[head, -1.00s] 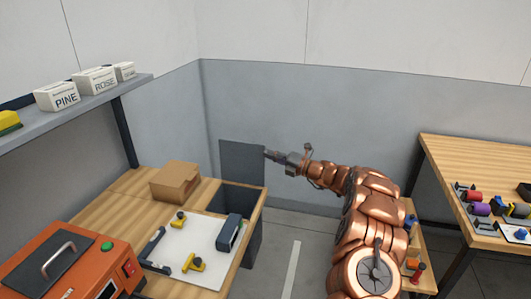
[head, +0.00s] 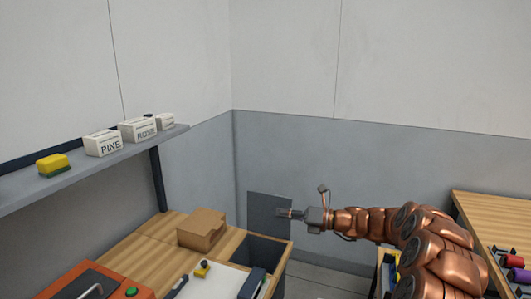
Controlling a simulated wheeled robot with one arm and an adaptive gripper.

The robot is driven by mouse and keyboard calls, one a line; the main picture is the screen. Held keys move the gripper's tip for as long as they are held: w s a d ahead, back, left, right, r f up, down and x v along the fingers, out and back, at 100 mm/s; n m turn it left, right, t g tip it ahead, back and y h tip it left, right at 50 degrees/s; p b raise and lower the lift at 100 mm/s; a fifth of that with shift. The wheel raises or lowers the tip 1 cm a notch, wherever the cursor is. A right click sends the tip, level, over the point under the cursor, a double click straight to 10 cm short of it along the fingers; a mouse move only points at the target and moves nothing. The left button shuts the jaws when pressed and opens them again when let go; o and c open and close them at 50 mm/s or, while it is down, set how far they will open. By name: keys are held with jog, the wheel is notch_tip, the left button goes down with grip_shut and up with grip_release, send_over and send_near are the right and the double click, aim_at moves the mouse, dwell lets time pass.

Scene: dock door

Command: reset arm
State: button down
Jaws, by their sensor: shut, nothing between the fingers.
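My gripper (head: 284,213) is at the end of my copper-coloured arm, which reaches in from the lower right. It points left in front of a dark grey panel (head: 268,235) by the wall. Its fingers are shut and hold nothing. The gripper is in the air, apart from the workbench at the left.
A wooden bench (head: 130,247) at the left bears a cardboard box (head: 201,229), a white board (head: 217,281) and an orange machine (head: 75,284). Above is a shelf (head: 100,165) with labelled white boxes (head: 103,143) and a sponge (head: 53,165). Another wooden table (head: 490,225) stands at right.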

jog(key=s+a+r+n+g+h, duration=0.1)
jog(key=s+a+n+g+h, duration=0.25)
jog(key=s+n, duration=0.75)
jog(key=s+a+r+n+g+h, duration=0.2)
jog(key=s+a+n+g, duration=0.25)
jog(key=s, duration=1.15)
jog(key=s+d+f+n+h, duration=0.3)
jog(key=s+d+n+h, duration=0.2)
jog(key=s+d, duration=0.5)
jog(key=s+d+f+n+h, duration=0.3)
jog(key=s+d+n+h, duration=0.3)
jog(key=s+d+n, duration=0.4)
jog(key=s, duration=0.5)
jog(key=shift+s+f+t, duration=0.2)
jog(key=shift+s+t, duration=0.05)
jog(key=shift+t, duration=0.15)
